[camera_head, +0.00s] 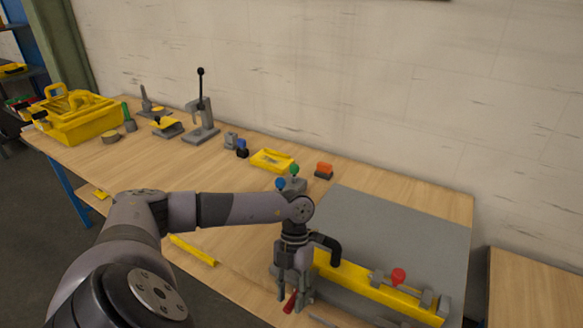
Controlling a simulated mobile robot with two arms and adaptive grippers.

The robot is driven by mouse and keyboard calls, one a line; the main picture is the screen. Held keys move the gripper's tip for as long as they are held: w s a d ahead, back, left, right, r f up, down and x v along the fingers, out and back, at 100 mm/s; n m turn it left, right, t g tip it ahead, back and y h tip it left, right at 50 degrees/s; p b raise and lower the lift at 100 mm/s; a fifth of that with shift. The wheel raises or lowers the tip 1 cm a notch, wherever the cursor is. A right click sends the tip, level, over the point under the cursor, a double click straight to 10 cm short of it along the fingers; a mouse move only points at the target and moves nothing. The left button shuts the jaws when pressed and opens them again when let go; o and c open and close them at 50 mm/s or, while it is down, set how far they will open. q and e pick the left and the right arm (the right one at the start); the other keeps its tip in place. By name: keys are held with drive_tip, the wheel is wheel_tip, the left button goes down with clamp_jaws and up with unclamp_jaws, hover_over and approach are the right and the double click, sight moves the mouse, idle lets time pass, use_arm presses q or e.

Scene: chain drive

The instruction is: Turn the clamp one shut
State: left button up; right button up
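A clamp with a red handle (290,303) is at the front left of the grey plate, by the left end of the yellow bar (372,288). My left gripper (293,293) points down right over this handle, with its fingers around or just in front of it. Whether the fingers press on the handle cannot be told. The clamp's body is mostly hidden behind the gripper. A second clamp with a red knob (398,276) sits farther right on the yellow bar. Which of them is clamp one is not marked. My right gripper is not in view.
The grey plate (400,228) is bare behind the bar. A yellow toolbox (80,118) is at far left.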

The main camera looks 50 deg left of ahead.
use_arm(q)
drive_tip(key=v, duration=1.2)
idle(0.3)
